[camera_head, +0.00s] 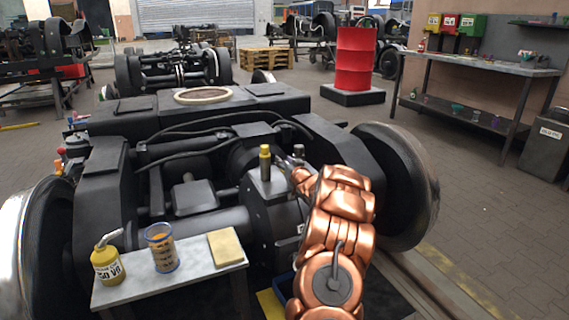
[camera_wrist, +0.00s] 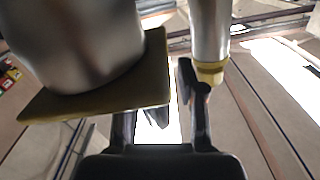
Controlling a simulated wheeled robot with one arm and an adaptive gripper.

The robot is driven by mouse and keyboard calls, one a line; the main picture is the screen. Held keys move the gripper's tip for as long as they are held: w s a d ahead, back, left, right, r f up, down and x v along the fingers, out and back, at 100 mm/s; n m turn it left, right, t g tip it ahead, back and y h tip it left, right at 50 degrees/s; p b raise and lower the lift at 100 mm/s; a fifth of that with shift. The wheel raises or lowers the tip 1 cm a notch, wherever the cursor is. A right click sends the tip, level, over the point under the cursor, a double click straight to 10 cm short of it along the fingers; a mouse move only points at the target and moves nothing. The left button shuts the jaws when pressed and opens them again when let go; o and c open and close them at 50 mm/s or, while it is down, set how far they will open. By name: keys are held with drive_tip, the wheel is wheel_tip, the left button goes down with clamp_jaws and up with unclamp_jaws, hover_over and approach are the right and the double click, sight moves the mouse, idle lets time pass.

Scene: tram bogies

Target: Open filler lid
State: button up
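A yellow filler cap (camera_head: 265,151) stands upright on the dark gearbox housing (camera_head: 272,193) of the bogie, in the middle of the head view. My gripper (camera_head: 284,164) is just right of it, small and partly lost against dark parts; contact cannot be told there. In the wrist view my gripper (camera_wrist: 160,95) has its two dark fingers apart with a bright gap between them. A large metal cylinder on a yellow plate (camera_wrist: 105,102) hides the left fingertip. A smaller metal cylinder with a yellow hexagonal end (camera_wrist: 211,72) is beside the right fingertip. I cannot tell which is the lid.
A small table (camera_head: 196,281) in front holds a yellow oil can (camera_head: 107,264), a blue-rimmed jar (camera_head: 160,250) and a yellow block (camera_head: 225,248). Wheels (camera_head: 395,185) flank the bogie. A red drum (camera_head: 355,58) and a workbench (camera_head: 480,64) stand behind.

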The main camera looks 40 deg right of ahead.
clamp_jaws()
idle(0.3)
drive_tip(key=shift+w, duration=0.1)
idle(0.4)
